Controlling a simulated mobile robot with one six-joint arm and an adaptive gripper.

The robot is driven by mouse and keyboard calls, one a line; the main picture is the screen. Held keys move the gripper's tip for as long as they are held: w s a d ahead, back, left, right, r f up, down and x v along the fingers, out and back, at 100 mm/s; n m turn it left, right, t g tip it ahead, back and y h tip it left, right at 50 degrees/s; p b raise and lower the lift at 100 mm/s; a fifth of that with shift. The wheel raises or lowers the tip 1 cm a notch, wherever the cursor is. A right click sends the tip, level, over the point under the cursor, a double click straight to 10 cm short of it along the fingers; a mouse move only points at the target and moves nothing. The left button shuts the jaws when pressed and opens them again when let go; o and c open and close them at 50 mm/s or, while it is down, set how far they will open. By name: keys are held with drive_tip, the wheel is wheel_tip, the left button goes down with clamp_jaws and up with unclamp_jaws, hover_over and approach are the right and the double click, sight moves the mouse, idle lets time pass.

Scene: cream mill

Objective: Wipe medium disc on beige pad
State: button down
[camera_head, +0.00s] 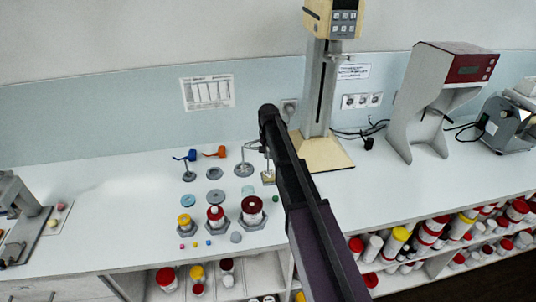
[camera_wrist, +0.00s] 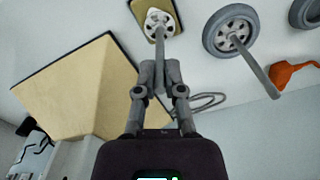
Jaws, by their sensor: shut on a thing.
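My gripper (camera_wrist: 160,72) is shut on the thin upright rod of a small pale disc with holes (camera_wrist: 160,24). The disc is over the beige pad (camera_wrist: 146,6), within its dark-edged outline; I cannot tell whether it touches. The pad also shows in the head view (camera_head: 268,181), partly beside my arm. A larger grey disc (camera_wrist: 226,16) with a tilted-looking rod stands apart to the right in the wrist view; it appears left of the pad in the head view (camera_head: 244,171). In the head view my fingers are mostly hidden by the arm.
A stand with a broad beige base (camera_head: 322,154) rises close to the right of the pad. Jars (camera_head: 215,216) in hexagonal holders, small cubes and flat discs (camera_head: 214,173) are to the left. Orange (camera_head: 215,152) and blue handled items lie behind.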

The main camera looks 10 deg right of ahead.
drive_tip(key=shift+s, duration=0.45)
idle(0.5)
drive_tip(key=shift+r+p, duration=1.5)
drive_tip(key=shift+r, duration=0.1)
drive_tip(key=shift+r+p, duration=1.4)
drive_tip(key=shift+p, duration=0.1)
drive_tip(key=shift+f, duration=0.1)
